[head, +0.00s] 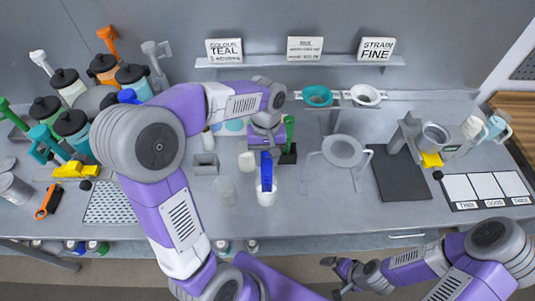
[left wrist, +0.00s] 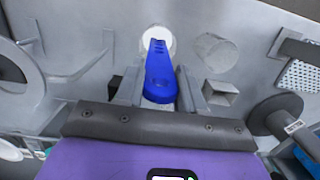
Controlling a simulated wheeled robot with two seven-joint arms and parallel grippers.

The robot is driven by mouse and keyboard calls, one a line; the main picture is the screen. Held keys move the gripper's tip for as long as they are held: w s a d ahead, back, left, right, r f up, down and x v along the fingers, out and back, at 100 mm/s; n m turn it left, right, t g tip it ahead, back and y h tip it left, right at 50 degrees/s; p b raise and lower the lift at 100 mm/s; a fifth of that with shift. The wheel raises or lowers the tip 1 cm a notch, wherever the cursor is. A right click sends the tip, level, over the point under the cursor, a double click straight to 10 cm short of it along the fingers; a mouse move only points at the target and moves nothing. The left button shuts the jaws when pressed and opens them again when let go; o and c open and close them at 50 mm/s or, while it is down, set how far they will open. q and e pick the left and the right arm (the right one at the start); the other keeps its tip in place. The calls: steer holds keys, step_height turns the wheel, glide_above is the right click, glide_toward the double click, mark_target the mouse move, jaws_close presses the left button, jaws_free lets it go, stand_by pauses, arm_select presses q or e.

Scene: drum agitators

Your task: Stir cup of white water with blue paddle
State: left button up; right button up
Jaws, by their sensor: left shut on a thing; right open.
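My left gripper (head: 266,150) is shut on the blue paddle (head: 266,170), near the paddle's top. The paddle points down at a white cup (head: 273,200) on the table. In the left wrist view the paddle (left wrist: 160,80) sits between the fingers, and its far end overlaps the cup's round white opening (left wrist: 150,36). I cannot tell how deep the end is in the cup. My right gripper (head: 345,277) is open and empty, low in the head view, in front of the table edge and away from the cup.
A clear cup (head: 224,191) and another pale cup (head: 246,161) stand left of the white cup. A green paddle (head: 290,130) stands in a dark holder behind it. A strainer stand (head: 342,150) is to the right. Several bottles with black lids (head: 65,80) crowd the left.

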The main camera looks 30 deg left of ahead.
arm_select(q)
steer(key=shift+w, duration=0.1)
steer(key=shift+r, duration=0.1)
step_height(320, 180, up, 12)
steer(key=p, duration=1)
steer(key=shift+r, duration=1.1)
